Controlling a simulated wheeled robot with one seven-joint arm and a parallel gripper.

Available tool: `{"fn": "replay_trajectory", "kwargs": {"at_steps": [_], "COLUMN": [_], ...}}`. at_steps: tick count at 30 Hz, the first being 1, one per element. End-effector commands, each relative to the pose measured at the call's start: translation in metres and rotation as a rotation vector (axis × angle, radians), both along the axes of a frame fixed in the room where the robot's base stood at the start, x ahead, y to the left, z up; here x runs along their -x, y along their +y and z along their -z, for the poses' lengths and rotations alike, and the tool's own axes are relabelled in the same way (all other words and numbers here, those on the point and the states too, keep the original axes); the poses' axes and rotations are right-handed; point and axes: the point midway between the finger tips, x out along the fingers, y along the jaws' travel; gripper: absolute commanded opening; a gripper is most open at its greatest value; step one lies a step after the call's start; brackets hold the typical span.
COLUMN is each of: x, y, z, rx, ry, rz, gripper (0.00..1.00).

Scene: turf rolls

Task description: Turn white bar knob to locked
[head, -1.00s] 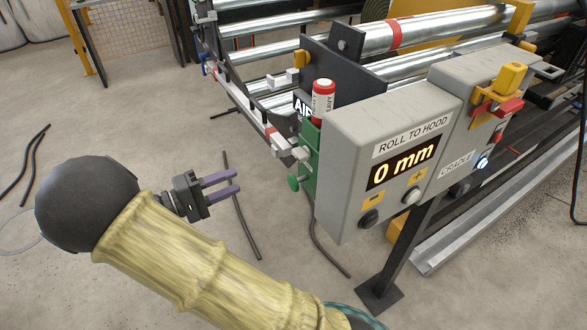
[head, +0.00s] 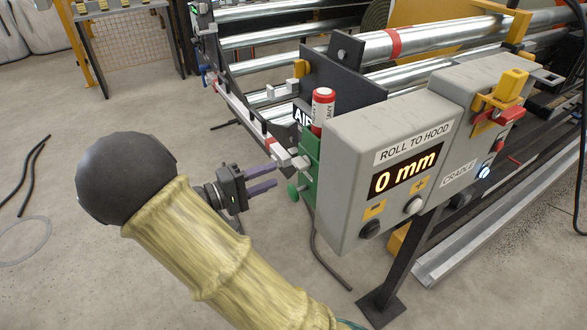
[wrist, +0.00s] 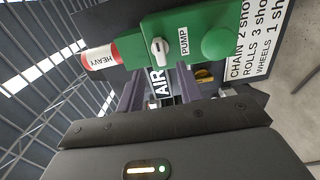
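The white bar knob (wrist: 160,48) sits on the face of a green box (wrist: 190,22) in the wrist view, between a red-and-white cylinder and a round green button, beside a PUMP label. Its bar lies roughly up-down in that picture, slightly slanted. In the head view the small white knob (head: 301,162) shows at the left side of the green box (head: 311,150). My gripper (head: 274,175) is open and empty, its two purple fingers pointing at the box, just left of the knob. The fingers also show in the wrist view (wrist: 160,82), below the knob and apart from it. No locked mark is readable.
The green button (head: 293,191) sticks out below the knob. The red-and-white cylinder (head: 322,107) stands on top. A grey control box (head: 385,170) reading 0 mm stands close on the right. White bars (head: 257,122) and metal rollers lie behind.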

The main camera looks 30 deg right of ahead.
Motion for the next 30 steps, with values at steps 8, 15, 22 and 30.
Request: {"fn": "replay_trajectory", "kwargs": {"at_steps": [8,15,22,30], "x": [-0.001,-0.002,-0.003,-0.003], "y": [-0.05,-0.075,-0.077,-0.077], "z": [0.001,0.001,0.0,0.0], "rx": [-0.001,-0.002,-0.001,-0.001], "ry": [0.0,0.0,0.0,0.0], "rz": [0.004,0.001,-0.001,-0.001], "gripper": [0.36,0.36,0.36,0.0]}}
